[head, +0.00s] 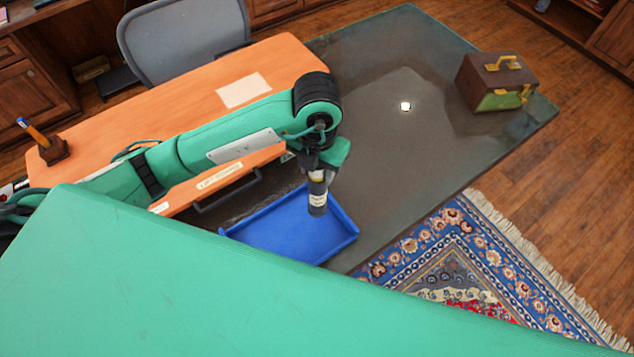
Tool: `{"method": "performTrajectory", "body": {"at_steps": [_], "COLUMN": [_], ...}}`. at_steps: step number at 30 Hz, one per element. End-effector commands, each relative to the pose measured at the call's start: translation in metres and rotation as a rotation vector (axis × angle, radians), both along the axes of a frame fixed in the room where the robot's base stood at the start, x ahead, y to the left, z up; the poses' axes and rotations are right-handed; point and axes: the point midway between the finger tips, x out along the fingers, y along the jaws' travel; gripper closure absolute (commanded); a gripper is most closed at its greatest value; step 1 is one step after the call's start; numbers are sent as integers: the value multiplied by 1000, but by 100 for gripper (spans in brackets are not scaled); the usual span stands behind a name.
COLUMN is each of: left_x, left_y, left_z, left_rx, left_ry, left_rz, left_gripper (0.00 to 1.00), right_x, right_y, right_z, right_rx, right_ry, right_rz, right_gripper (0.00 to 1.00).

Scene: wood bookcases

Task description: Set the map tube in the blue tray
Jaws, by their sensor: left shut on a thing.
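The blue tray (288,232) lies on the dark glass tabletop near its front edge. The map tube (317,203) is a short dark cylinder with a pale label and stands close to upright over the tray's right part. My left gripper (318,172) points down and is shut on the tube's upper end. I cannot tell whether the tube's lower end touches the tray floor. My right gripper is not in view.
A brown and green box with brass handles (497,82) stands at the table's far right. An orange desk section (180,90) holds a pen stand (53,151) and a paper sheet (243,90). A grey chair (185,40) is behind. The glass right of the tray is clear.

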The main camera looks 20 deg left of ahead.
Motion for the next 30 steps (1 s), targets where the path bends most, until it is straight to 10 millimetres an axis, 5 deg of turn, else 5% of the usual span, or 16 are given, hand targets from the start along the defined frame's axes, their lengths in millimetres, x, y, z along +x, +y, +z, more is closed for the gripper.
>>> {"method": "performTrajectory", "body": {"at_steps": [18, 29, 30], "left_x": [-1, 0, 0], "left_y": [0, 0, 0], "left_z": [-65, -71, -70], "left_rx": [2, 1, 1], "left_ry": [3, 0, 0], "left_rz": [0, 0, 0], "left_gripper": [100, 100, 52], "right_x": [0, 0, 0], "right_y": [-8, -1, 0], "right_z": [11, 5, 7], "right_rx": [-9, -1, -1], "right_ry": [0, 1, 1], "right_rz": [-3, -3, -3], "right_gripper": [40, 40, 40]}}
